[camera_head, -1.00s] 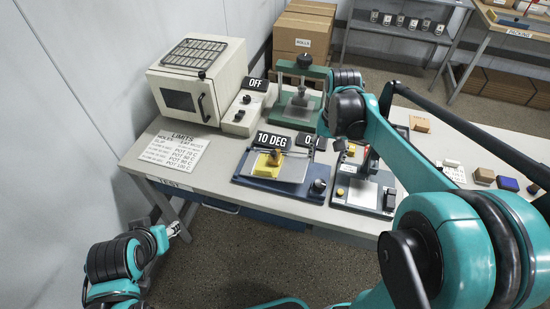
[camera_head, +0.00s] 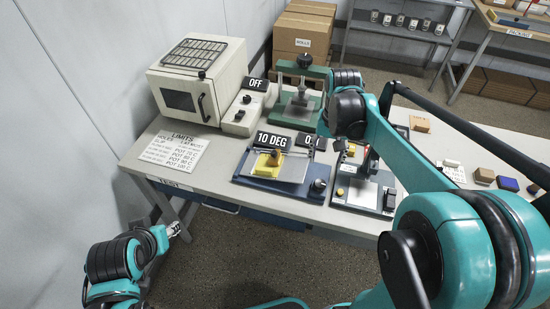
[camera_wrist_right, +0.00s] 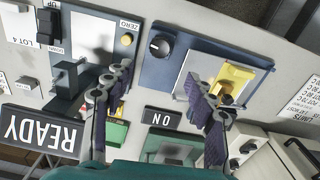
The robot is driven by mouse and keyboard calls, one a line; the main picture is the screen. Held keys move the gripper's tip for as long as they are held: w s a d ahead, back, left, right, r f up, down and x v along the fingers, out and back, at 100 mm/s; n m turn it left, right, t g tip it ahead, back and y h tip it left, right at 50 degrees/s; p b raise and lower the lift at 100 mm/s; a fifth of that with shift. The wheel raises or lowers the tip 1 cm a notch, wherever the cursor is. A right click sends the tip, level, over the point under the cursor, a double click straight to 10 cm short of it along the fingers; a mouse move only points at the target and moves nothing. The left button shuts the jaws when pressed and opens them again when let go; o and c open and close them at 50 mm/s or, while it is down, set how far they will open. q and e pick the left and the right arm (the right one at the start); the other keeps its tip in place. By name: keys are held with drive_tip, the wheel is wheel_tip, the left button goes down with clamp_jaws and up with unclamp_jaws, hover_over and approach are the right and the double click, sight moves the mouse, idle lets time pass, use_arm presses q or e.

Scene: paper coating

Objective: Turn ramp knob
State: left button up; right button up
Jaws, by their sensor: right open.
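The ramp unit has a blue base (camera_head: 262,183) and a tilted grey plate (camera_head: 292,170) carrying a yellow block (camera_head: 264,170) with a brass-coloured piece on it. A sign (camera_head: 272,141) behind it reads 10 DEG. The black ramp knob (camera_head: 319,185) sits at the right end of the base; it also shows in the right wrist view (camera_wrist_right: 160,46). My right gripper (camera_wrist_right: 168,95) is open, its fingers spread apart, with the knob seen beyond the gap and not between the tips. My left gripper (camera_head: 173,230) is low, in front of the table; its jaw state is unclear.
A white oven (camera_head: 198,85) and a control box (camera_head: 243,112) with an OFF sign stand behind left. A green press (camera_head: 300,90) is behind the ramp. A device with a yellow button (camera_wrist_right: 127,39) stands beside the ramp. A limits sheet (camera_head: 173,150) lies on the table.

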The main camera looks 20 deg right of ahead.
sight(320, 184)
wheel_tip(320, 184, down, 4)
drive_tip(key=n+p, duration=0.6)
drive_tip(key=n, duration=0.2)
drive_tip(key=shift+r, duration=0.1)
drive_tip(key=shift+s+f+n+p, duration=0.15)
drive_tip(key=shift+f+n+p, duration=0.15)
drive_tip(key=shift+f+n, duration=0.1)
wheel_tip(320, 184, down, 8)
drive_tip(key=shift+r+b, duration=0.1)
drive_tip(key=shift+b, duration=1.1)
drive_tip(key=c, duration=1.2)
